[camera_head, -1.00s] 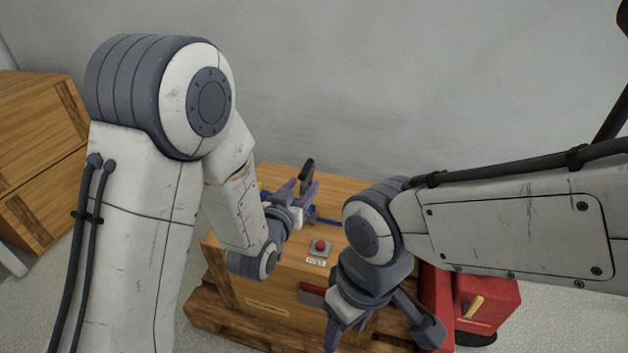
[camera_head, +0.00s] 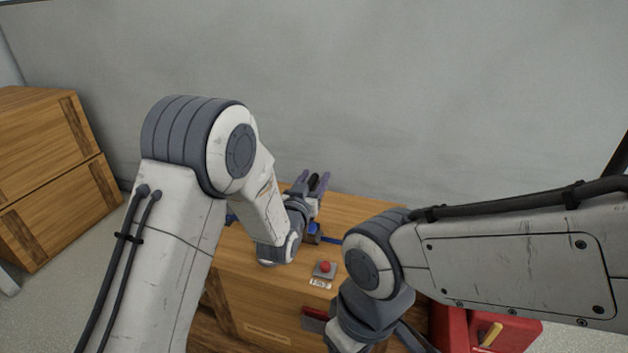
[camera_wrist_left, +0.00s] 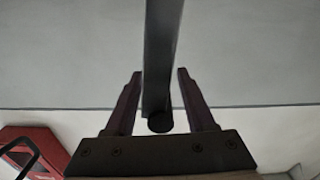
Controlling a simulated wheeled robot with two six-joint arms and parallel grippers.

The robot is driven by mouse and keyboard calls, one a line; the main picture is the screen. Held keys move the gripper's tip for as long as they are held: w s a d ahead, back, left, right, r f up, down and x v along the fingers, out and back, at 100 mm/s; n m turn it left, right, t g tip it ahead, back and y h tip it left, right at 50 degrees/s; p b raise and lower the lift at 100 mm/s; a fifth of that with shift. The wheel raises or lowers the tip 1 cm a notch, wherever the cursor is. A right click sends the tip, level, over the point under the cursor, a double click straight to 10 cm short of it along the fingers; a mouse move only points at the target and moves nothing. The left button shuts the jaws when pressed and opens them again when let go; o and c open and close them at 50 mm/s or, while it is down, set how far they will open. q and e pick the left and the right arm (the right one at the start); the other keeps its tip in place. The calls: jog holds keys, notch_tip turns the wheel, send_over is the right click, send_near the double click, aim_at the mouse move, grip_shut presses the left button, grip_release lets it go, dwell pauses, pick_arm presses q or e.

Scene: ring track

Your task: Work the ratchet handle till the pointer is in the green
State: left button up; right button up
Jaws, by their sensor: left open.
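The dark ratchet handle (camera_head: 314,182) stands up from the blue ratchet mechanism (camera_head: 315,234) on top of the wooden crate. My left gripper (camera_head: 311,180) is open at the handle, with one purple finger on either side. In the left wrist view the handle (camera_wrist_left: 161,60) runs between the two open fingers, with a visible gap on each side. The pointer and the green zone do not show; my left arm covers part of the mechanism. The fingers of my right gripper are below the picture's edge.
A red button (camera_head: 325,267) on a grey plate sits on the crate top (camera_head: 350,210) in front of the mechanism. A red box with a yellow lever (camera_head: 490,334) stands at the lower right. Stacked wooden crates (camera_head: 50,190) stand at the left, and a grey wall is behind.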

pick_arm(q)
jog(key=shift+w, duration=0.15)
jog(key=shift+c, duration=0.3)
grip_shut()
jog(key=shift+f, duration=0.1)
dwell(1.1)
